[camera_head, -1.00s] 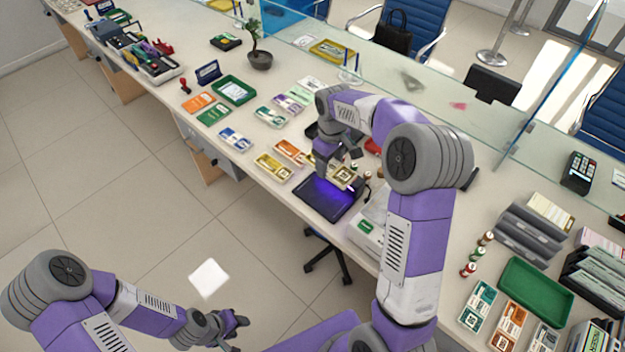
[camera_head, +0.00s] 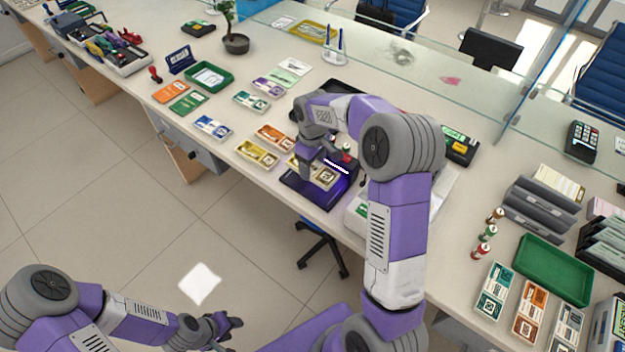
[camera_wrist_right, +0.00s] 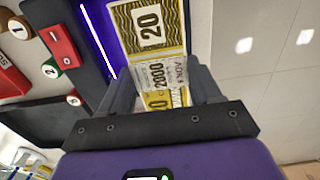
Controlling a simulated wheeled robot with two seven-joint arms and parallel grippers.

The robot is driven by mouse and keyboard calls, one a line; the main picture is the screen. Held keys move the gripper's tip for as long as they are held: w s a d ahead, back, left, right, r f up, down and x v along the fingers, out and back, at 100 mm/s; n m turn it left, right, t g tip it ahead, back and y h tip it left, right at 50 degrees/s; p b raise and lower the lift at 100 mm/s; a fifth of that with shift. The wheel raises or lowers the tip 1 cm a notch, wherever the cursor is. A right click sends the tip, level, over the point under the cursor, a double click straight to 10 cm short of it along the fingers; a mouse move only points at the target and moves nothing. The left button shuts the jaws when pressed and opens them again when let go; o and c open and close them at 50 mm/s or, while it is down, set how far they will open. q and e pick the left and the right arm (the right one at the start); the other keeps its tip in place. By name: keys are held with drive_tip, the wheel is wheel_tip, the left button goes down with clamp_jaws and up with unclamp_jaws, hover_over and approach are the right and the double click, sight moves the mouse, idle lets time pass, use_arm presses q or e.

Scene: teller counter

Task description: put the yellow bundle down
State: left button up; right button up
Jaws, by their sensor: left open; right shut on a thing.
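My right gripper (camera_head: 318,164) is shut on a yellow bundle (camera_head: 326,179) and holds it over the dark pad (camera_head: 309,197) with violet light. I cannot tell whether the bundle touches the pad. Another yellow bundle (camera_head: 257,153) lies on the counter left of the pad. My left gripper (camera_head: 230,322) is open and empty, low and off the counter's front side.
An orange bundle (camera_head: 275,137) and a blue one (camera_head: 213,127) lie near the loose yellow bundle. A green tray (camera_head: 553,268) and several stamps (camera_head: 484,248) stand at the right. Bare counter shows around the left bundles.

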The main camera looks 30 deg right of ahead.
sight(313, 177)
drive_tip(key=shift+f+b, duration=0.75)
drive_tip(key=shift+f, duration=2.05)
drive_tip(key=shift+f, duration=0.1)
drive_tip(key=o, duration=1.1)
wheel_tip(313, 177, up, 12)
drive_tip(key=p, duration=0.3)
